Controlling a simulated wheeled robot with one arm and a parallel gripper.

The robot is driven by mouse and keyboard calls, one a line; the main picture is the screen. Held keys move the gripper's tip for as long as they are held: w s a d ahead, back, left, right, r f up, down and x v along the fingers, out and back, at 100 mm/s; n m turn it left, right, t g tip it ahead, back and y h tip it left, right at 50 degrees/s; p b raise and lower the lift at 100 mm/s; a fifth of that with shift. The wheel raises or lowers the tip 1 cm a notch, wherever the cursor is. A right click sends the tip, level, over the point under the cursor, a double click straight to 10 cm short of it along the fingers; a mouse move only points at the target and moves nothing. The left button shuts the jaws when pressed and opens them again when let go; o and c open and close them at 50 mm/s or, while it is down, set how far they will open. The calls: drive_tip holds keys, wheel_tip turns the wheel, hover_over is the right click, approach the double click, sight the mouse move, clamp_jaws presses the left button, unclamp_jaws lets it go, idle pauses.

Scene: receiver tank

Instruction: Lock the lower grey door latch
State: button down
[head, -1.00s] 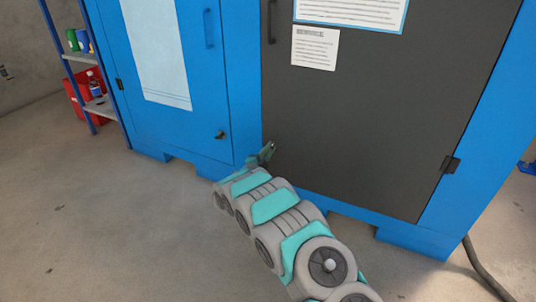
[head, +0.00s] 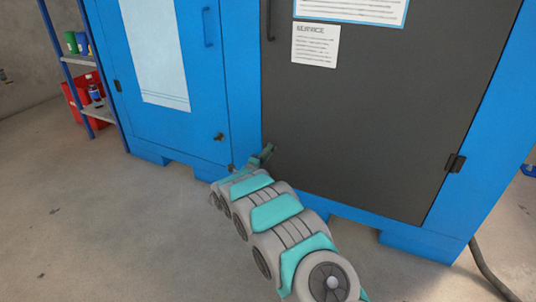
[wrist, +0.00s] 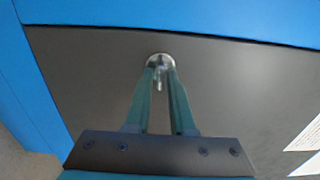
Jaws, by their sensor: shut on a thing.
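The grey door (head: 375,110) is closed in the blue cabinet front. Its lower latch (wrist: 160,60) shows in the wrist view as a small round metal base with a narrow tab, near the door's edge. My gripper (wrist: 160,73) is shut on the latch tab, one finger on each side. In the head view my gripper (head: 266,152) is at the lower left corner of the grey door, and it hides the latch there. The fingers cover part of the tab, so its exact angle is hard to tell.
A blue door (head: 170,60) left of the grey one has its own dark latch (head: 218,137) and a handle. A shelf (head: 95,108) with bottles and a red container stands far left. A dark hose (head: 487,272) lies on the floor at right. The floor between is clear.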

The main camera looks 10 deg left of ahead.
drive_tip(key=c, duration=0.9)
unclamp_jaws()
drive_tip(key=shift+c, duration=0.2)
drive_tip(key=v, duration=0.7)
drive_tip(key=shift+s+p, duration=0.35)
drive_tip(key=shift+p, duration=0.1)
drive_tip(key=shift+a, duration=0.1)
